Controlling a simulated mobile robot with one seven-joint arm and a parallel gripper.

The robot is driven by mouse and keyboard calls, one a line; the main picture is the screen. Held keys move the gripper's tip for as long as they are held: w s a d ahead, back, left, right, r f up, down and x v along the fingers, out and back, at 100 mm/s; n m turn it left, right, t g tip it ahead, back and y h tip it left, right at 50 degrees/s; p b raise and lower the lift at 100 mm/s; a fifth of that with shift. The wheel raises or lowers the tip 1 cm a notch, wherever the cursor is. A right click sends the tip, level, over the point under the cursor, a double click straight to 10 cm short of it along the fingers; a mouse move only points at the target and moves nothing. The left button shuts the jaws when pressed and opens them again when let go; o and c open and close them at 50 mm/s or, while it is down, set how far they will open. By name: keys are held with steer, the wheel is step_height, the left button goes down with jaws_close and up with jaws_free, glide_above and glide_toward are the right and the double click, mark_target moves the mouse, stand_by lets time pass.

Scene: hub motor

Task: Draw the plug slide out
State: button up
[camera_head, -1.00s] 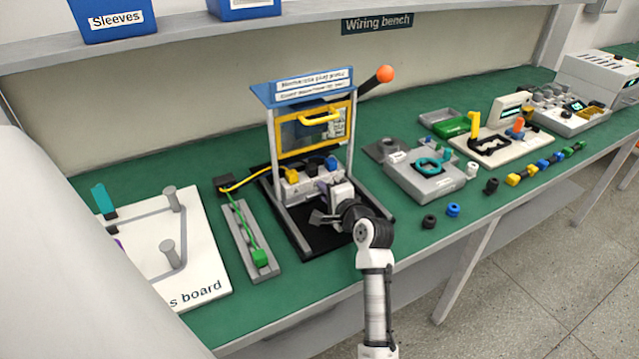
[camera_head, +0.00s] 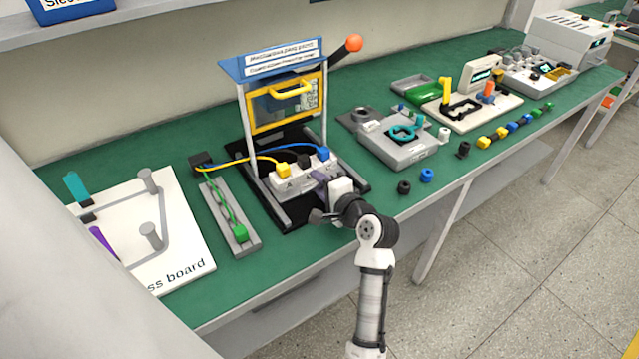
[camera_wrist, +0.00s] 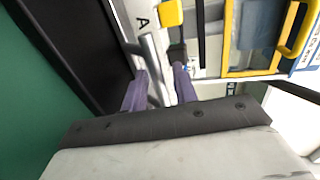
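The plug slide (camera_head: 310,180) is a pale grey block carrying a yellow, a black and a blue plug, with cables running from them. In the head view it stands in front of the yellow-framed guard (camera_head: 287,103) of the press, on the black base. My gripper (camera_head: 322,182) is at its front side. The guard also shows in the wrist view (camera_wrist: 262,72).
A cable channel (camera_head: 229,215) with a green plug lies left of the press, and a white board (camera_head: 185,245) with pegs beyond it. A grey fixture (camera_head: 398,140) stands to the right. Black (camera_head: 404,187) and blue (camera_head: 427,175) caps lie near the bench's front edge.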

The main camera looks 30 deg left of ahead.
steer(key=b+v, duration=0.2)
steer(key=v, duration=1.1)
steer(key=shift+s+d+b, duration=0.2)
steer(key=shift+d+b, duration=0.15)
steer(key=shift+b, duration=0.05)
